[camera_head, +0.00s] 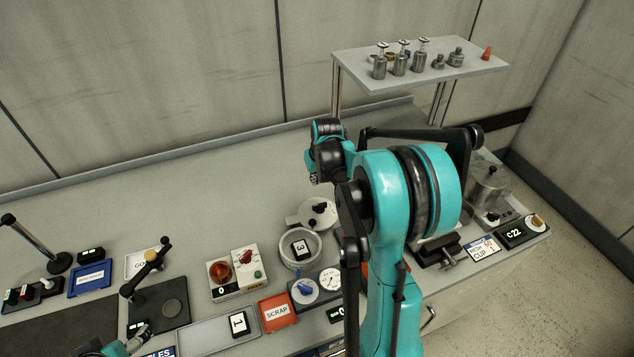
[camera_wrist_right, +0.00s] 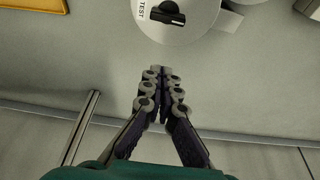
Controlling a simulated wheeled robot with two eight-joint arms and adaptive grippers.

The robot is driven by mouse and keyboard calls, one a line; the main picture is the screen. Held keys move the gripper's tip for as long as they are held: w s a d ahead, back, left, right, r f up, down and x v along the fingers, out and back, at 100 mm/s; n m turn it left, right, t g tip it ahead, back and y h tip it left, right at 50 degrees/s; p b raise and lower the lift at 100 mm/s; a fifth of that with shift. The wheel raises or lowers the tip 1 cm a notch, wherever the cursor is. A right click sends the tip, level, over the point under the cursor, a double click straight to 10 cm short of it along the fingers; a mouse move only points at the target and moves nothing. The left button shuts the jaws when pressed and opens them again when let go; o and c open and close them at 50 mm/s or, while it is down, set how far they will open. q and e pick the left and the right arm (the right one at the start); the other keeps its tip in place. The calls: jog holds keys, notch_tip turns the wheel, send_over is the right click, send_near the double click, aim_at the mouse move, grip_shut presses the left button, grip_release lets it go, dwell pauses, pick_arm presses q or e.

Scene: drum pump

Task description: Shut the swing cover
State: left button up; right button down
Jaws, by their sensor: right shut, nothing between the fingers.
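The swing cover (camera_head: 318,210), a pale grey disc with a black knob, is swung out behind the round pot (camera_head: 283,256). The pot's top is uncovered and a card marked 3 shows inside it. In the right wrist view the cover (camera_wrist_right: 205,30) is at the top, with its black knob and a TEST label. My right gripper (camera_head: 314,179) is behind the cover in the head view, mostly hidden by its own wrist. In the wrist view its fingers (camera_wrist_right: 162,78) are shut and empty, apart from the cover. My left gripper (camera_head: 140,331) is at the lower left, small and unclear.
A control box (camera_head: 237,273) with red lamp and knob stands left of the pot. A gauge panel (camera_head: 316,288) and red SCRAP bin (camera_head: 278,311) are in front. A raised shelf (camera_head: 420,72) with metal weights stands at the back right. The bench behind the cover is clear.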

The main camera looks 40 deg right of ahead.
jog(key=b, duration=0.2)
send_over(315, 201)
jog(key=w, duration=0.1)
jog(key=f, duration=0.7)
jog(key=shift+w+d+f, duration=0.15)
jog(key=shift+d, duration=0.05)
jog(key=s, duration=0.1)
jog(key=s+a, duration=0.1)
jog(key=s, duration=0.1)
jog(key=shift+s, duration=0.15)
jog(key=shift+s+a, duration=0.1)
jog(key=shift+s, duration=0.25)
jog(key=shift+w, duration=0.1)
